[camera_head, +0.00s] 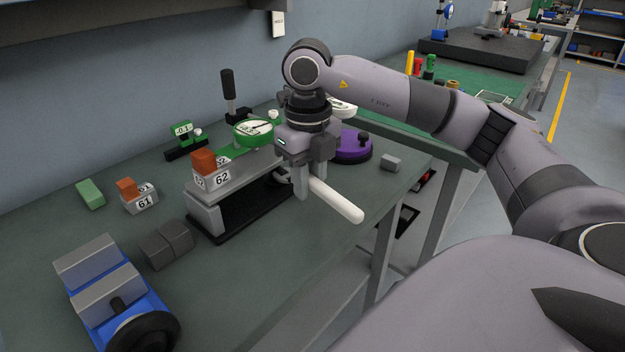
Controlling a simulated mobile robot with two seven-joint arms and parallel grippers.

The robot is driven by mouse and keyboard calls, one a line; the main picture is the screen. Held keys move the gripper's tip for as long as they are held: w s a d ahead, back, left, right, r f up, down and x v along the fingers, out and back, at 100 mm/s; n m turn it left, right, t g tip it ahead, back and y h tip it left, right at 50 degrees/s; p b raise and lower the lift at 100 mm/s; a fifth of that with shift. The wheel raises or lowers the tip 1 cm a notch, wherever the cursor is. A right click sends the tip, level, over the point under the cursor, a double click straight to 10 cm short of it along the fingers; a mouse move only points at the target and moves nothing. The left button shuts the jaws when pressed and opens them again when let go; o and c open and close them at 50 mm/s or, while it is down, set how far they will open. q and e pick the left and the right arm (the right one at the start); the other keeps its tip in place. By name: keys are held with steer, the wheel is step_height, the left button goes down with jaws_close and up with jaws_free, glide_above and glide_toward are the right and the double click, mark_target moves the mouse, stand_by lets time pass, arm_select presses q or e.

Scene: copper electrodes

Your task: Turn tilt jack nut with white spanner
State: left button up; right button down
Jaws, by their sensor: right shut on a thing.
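My right gripper (307,188) reaches down over the workbench from the right and is shut on the white spanner (338,201). The spanner's rounded handle sticks out of the jaws toward the lower right, near the bench's front edge. Its other end is hidden by the gripper. The gripper is at the right end of a grey fixture (207,216) on a black base, which bears a block marked 62 (213,179) with a copper-coloured piece on top. I cannot make out the tilt jack nut; the gripper covers that area. My left gripper is not in view.
A green-rimmed dial (253,131) and a black-handled lever (229,95) stand behind. A purple round base (353,147) and small grey block (391,162) are to the right. The front-middle bench is clear.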

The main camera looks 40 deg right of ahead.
steer(key=shift+w+d+p, duration=0.1)
steer(key=shift+w+p, duration=0.25)
steer(key=shift+w, duration=0.8)
steer(key=d+n, duration=0.2)
steer(key=n, duration=0.1)
steer(key=shift+d, duration=0.25)
steer(key=d+n, duration=0.1)
steer(key=w+d+n+p, duration=0.1)
steer(key=n, duration=0.1)
steer(key=shift+d+r+n, duration=0.1)
steer(key=shift+d+n, duration=0.05)
steer(key=shift+n, duration=0.15)
steer(key=d+n, duration=0.1)
steer(key=w+d+n+p, duration=0.1)
steer(key=n, duration=0.1)
steer(key=shift+w+n+p, duration=0.25)
steer(key=shift+n+p, duration=0.05)
steer(key=n, duration=0.1)
steer(key=w+d+n+p, duration=0.1)
steer(key=shift+w+d+r+n, duration=0.1)
steer(key=shift+w+n, duration=0.15)
steer(key=shift+n, duration=0.05)
steer(key=shift+f, duration=0.2)
steer(key=shift+s+p, duration=0.2)
steer(key=shift+p, duration=0.1)
steer(key=shift+s+d, duration=0.65)
steer(key=shift+d, duration=0.25)
steer(key=shift+s+d, duration=0.6)
steer(key=shift+d, duration=0.25)
